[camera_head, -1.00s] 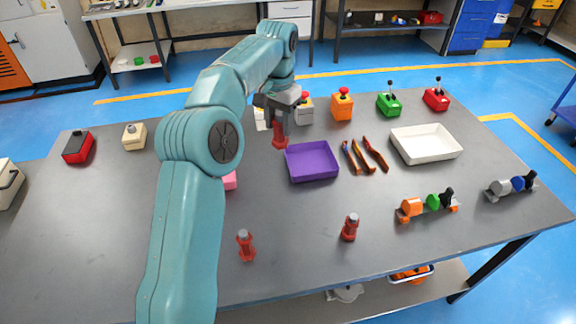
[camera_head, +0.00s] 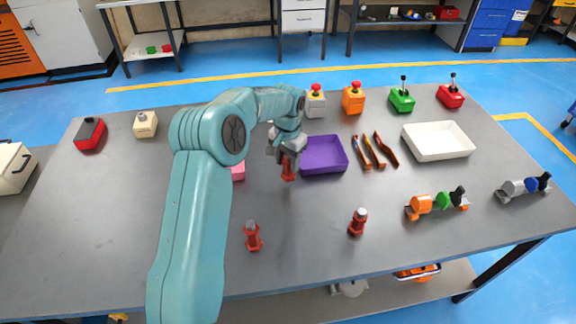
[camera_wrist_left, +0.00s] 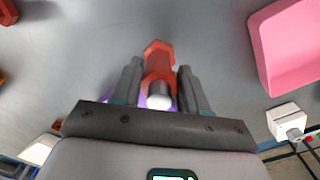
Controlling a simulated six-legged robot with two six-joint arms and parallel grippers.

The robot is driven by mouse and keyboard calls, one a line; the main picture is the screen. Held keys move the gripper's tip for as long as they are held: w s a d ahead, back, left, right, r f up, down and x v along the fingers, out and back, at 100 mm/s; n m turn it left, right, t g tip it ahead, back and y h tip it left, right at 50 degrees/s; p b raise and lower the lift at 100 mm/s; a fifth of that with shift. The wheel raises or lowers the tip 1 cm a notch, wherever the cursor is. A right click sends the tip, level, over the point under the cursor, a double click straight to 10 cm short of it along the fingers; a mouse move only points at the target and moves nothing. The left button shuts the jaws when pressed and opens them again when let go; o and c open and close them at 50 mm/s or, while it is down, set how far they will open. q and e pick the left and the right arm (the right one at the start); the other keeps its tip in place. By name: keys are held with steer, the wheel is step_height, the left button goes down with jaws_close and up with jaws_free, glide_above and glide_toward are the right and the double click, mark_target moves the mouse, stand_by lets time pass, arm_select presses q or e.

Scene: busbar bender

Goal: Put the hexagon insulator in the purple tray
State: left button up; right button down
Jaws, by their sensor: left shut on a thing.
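My left gripper (camera_head: 287,158) is shut on a red insulator with a pale end, the hexagon insulator (camera_head: 288,172), just left of the purple tray (camera_head: 340,168). In the left wrist view the insulator (camera_wrist_left: 158,60) sits between the two fingers (camera_wrist_left: 160,92), and its far end looks angular, like a hexagon. The purple tray looks empty in the head view. Whether the insulator touches the table or hangs above it is unclear. My right gripper is not in view.
Two similar red insulators (camera_head: 253,237) (camera_head: 357,223) stand on the table's near side. A pink tray (camera_wrist_left: 290,42) lies close by, mostly hidden behind my arm in the head view. Pliers (camera_head: 378,150) and a white tray (camera_head: 438,141) lie right of the purple tray.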

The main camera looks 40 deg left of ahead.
mark_target(288, 168)
arm_select(q)
steer(key=f, duration=0.3)
steer(key=shift+w+a+f, duration=0.1)
steer(key=shift+w, duration=0.1)
steer(key=shift+s, duration=0.15)
steer(key=shift+f, duration=0.15)
steer(key=o, duration=1.1)
steer(key=shift+o, duration=0.2)
